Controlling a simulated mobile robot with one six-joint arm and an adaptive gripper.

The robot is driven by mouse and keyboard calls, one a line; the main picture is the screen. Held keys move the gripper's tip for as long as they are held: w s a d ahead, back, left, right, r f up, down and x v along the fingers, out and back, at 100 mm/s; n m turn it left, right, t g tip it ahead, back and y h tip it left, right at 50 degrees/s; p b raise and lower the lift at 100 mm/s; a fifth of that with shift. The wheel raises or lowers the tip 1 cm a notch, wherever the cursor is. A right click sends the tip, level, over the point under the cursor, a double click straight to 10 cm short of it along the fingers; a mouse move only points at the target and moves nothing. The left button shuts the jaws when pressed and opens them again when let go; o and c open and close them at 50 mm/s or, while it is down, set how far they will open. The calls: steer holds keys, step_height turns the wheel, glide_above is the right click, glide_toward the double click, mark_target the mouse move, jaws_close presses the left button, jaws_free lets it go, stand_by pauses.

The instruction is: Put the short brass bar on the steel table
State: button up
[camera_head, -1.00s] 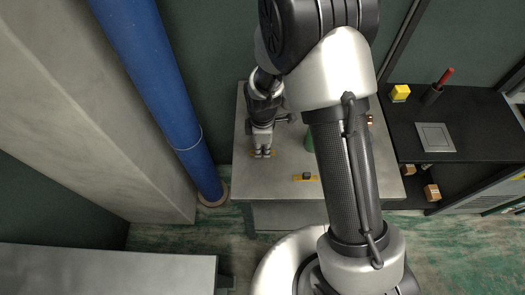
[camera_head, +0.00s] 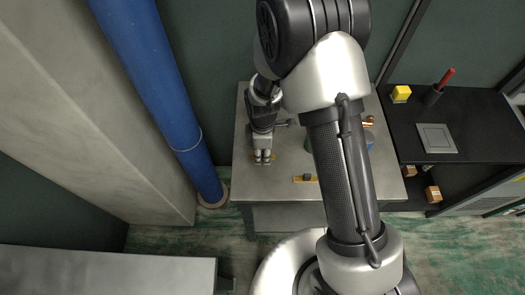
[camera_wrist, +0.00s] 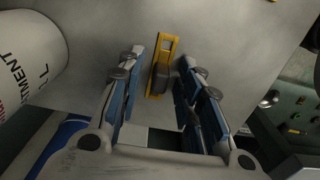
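My gripper (camera_head: 262,159) is low over the left part of the steel table (camera_head: 285,160). In the wrist view its two fingers (camera_wrist: 157,88) stand apart. A yellow brass-coloured bar (camera_wrist: 163,60) with a slot and a dark block lies between them, with a gap on each side, against the grey tabletop (camera_wrist: 225,45). In the head view only small yellow bits show beside the fingertips; I cannot tell whether the bar touches the table. A second yellow bar (camera_head: 298,179) with a dark block lies near the table's front edge, partly hidden by my arm.
A green item (camera_head: 308,145), a copper item (camera_head: 369,121) and a blue item (camera_head: 370,140) are partly behind my arm. A white lettered cylinder (camera_wrist: 28,50) is left in the wrist view. A blue pipe (camera_head: 160,85) stands left; a black shelf (camera_head: 470,125) stands right.

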step_height(320, 180, up, 12)
steer(key=p, duration=0.4)
steer(key=shift+r, duration=0.2)
step_height(320, 180, up, 11)
steer(key=m+t, duration=0.1)
steer(key=m, duration=0.4)
glide_above(263, 152)
steer(key=s+d, duration=0.2)
steer(key=d, duration=0.2)
steer(key=s+d+r+m+t, duration=0.1)
steer(key=s+d+r+m, duration=0.3)
steer(key=s, duration=0.5)
steer(key=s+d+r+m+t, duration=0.2)
steer(key=s+d+r+m, duration=0.2)
steer(key=s+r+m, duration=0.4)
steer(key=shift+s+d+r+m+t, duration=0.3)
steer(key=shift+s+r, duration=0.2)
steer(key=shift+r, duration=0.2)
